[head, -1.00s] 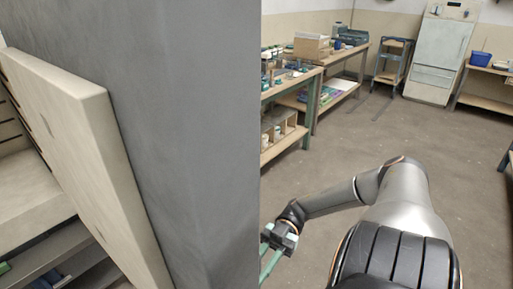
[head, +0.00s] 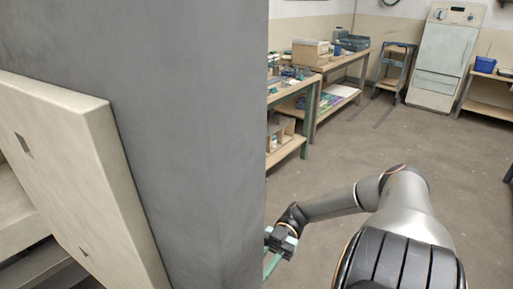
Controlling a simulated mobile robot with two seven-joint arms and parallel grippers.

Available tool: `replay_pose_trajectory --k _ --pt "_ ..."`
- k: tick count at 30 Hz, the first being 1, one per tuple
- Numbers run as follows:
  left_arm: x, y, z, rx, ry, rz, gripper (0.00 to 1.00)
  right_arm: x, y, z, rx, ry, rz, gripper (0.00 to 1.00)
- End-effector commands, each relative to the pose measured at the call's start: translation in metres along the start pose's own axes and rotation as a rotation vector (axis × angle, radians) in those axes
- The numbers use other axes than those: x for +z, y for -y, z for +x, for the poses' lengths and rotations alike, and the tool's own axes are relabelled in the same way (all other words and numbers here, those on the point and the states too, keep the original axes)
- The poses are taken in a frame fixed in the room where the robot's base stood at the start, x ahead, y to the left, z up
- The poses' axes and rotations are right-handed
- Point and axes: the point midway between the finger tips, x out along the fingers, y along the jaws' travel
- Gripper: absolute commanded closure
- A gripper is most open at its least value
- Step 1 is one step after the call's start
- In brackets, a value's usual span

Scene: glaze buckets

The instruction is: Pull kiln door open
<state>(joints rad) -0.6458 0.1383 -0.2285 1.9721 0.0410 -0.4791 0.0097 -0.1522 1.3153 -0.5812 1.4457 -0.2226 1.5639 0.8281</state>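The kiln door fills the left half of the head view as a tall grey panel (head: 195,130) with a thick pale slab (head: 75,170) on its left side. The slab's broad face shows two small dark marks. The door stands away from the pale surfaces at the lower left, so it appears open. My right gripper (head: 272,262) is at the door's right edge, low in the view, with greenish fingers pointing down and left. The door's edge partly hides it, so its grip and any handle cannot be made out. My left gripper is not in view.
Workbenches (head: 345,72) with a cardboard box (head: 311,54) and other items stand beyond the door. A blue trolley (head: 394,66), a pale cabinet (head: 441,60) and a shelf with a blue bin (head: 485,64) stand at the back. The floor (head: 425,140) between is clear.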

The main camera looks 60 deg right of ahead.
Motion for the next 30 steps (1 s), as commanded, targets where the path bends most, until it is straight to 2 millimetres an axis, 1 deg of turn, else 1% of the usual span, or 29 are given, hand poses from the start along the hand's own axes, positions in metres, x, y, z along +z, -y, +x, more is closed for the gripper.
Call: replay_pose_trajectory --k 18,19,24,27,30 --pt "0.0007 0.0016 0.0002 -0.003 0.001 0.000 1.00 0.0010 -0.0014 -0.0001 0.003 0.002 0.000 1.00" --pt "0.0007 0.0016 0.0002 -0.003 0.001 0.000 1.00 0.0009 -0.0014 -0.0001 0.004 0.002 0.000 0.74" --pt "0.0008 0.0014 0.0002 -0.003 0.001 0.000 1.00 0.0006 -0.0013 0.0000 0.002 0.001 0.000 0.55" --pt "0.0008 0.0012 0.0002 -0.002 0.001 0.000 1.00 0.0004 -0.0012 0.0000 0.002 0.001 0.000 0.45" --pt "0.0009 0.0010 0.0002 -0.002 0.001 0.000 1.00 0.0003 -0.0012 0.0001 0.002 0.000 -0.001 0.45"
